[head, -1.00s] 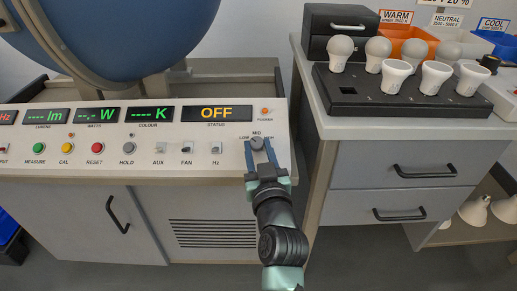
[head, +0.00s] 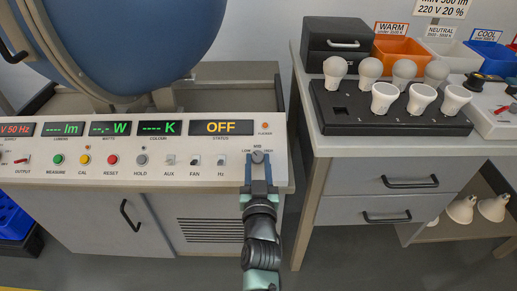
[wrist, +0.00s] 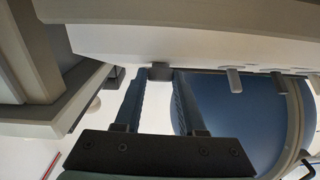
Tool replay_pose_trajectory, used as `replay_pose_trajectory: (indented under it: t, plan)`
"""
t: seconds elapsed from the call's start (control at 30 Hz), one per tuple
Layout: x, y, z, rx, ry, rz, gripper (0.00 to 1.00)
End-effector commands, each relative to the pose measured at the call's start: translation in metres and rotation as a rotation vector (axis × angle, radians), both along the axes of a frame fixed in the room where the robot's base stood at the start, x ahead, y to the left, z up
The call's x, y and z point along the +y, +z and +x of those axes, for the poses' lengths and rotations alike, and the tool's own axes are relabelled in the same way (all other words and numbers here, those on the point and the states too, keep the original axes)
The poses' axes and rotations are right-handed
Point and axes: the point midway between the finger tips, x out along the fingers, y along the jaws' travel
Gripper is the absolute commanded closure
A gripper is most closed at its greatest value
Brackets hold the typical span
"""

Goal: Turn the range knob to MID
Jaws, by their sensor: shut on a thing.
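The range knob (head: 258,157) is a small grey knob at the right end of the sloped control panel, with LOW, MID and HIGH printed around it. My gripper (head: 258,163) reaches it from below, its two blue fingers shut on the knob's sides. In the wrist view the knob (wrist: 161,71) sits between the tips of the two fingers (wrist: 160,78). The knob's pointer is too small to read, so its setting cannot be told. The status display (head: 222,127) reads OFF.
Toggle switches AUX, FAN and Hz (head: 221,160) stand left of the knob. A large blue sphere (head: 110,40) is behind the panel. At right, a bench (head: 330,143) carries a black bulb tray (head: 345,125) with several bulbs and colour-labelled bins. A gap separates bench and panel cabinet.

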Motion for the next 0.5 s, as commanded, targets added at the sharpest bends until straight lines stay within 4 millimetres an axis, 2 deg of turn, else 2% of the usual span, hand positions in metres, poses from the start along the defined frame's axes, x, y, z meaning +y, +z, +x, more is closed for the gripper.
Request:
replay_pose_trajectory:
  t: [0.03,0.5]
  plan:
    - [0.0045,0.0065,-0.0003,0.005,-0.006,0.008,1.00]
    - [0.0041,0.0046,-0.0002,0.004,-0.125,0.066,1.00]
